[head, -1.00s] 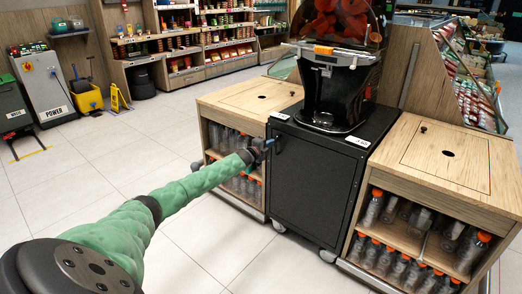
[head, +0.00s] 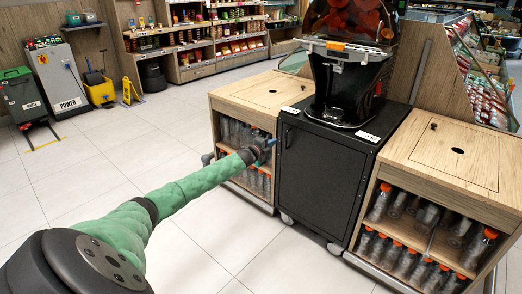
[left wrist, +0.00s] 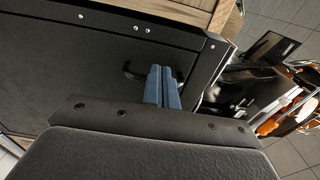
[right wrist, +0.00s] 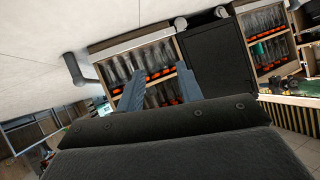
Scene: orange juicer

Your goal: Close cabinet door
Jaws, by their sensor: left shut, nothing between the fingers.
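The black cabinet door (head: 318,178) faces me under the juicer (head: 345,75) and looks flush, or nearly so, with its cabinet. Its dark handle (head: 289,138) is near the door's upper left corner, and the handle also shows in the left wrist view (left wrist: 132,71). My left gripper (head: 270,146) is just left of the handle; in the left wrist view its blue fingers (left wrist: 162,86) are shut together, empty, in front of the black door. Contact cannot be told. My right gripper (right wrist: 160,88) shows only in its wrist view, fingers apart and empty, pointing towards the cabinets from a distance.
Wooden cabinets with bottle shelves stand left (head: 262,92) and right (head: 445,155) of the black one. The tiled floor (head: 195,235) in front is clear. A yellow mop bucket (head: 101,92) and a grey power box (head: 58,78) stand at the far left.

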